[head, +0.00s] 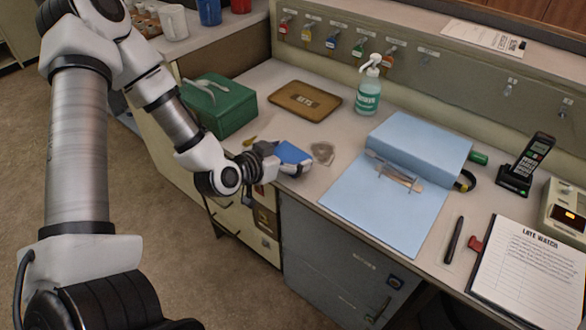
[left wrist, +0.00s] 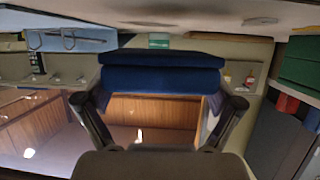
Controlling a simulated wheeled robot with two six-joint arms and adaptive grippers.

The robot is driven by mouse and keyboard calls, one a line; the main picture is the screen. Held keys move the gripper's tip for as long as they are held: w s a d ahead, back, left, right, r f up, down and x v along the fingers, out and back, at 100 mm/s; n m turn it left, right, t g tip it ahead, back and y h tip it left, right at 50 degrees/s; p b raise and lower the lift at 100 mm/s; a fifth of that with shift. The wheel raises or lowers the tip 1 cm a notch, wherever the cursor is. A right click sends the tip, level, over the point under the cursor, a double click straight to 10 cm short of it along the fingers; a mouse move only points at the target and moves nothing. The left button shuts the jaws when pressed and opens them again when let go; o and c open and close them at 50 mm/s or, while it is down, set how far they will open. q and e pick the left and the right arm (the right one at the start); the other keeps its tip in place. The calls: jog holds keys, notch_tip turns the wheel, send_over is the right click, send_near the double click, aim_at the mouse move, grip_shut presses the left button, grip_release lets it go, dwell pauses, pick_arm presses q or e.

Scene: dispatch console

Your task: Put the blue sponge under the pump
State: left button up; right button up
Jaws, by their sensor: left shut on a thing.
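The blue sponge (head: 291,154) is held in my left gripper (head: 284,163), near the front edge of the counter. In the left wrist view the sponge (left wrist: 162,78) spans the space between the two fingers, and the gripper (left wrist: 160,92) is shut on it. The pump bottle (head: 368,92), teal with a white pump head, stands upright at the back of the counter, behind and right of the sponge, apart from it. My right gripper is not in view.
A brown tray (head: 304,99) lies behind the sponge, and a green box (head: 219,106) stands left of it. A greyish patch (head: 323,152) lies just right of the sponge. A blue block (head: 420,145) and blue mat (head: 350,190) occupy the right. Bare counter shows before the bottle.

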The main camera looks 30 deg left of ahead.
aim_at(293, 157)
pick_arm(q)
jog(key=shift+w+a, duration=0.15)
jog(key=shift+w, duration=0.5)
jog(key=shift+w+a, duration=0.15)
jog(key=shift+w, duration=0.45)
notch_tip(293, 157, down, 2)
jog(key=shift+f+b, duration=0.1)
jog(key=shift+b, duration=0.3)
jog(key=shift+f, duration=0.65)
jog(key=o, duration=0.7)
jog(key=shift+c, duration=0.2)
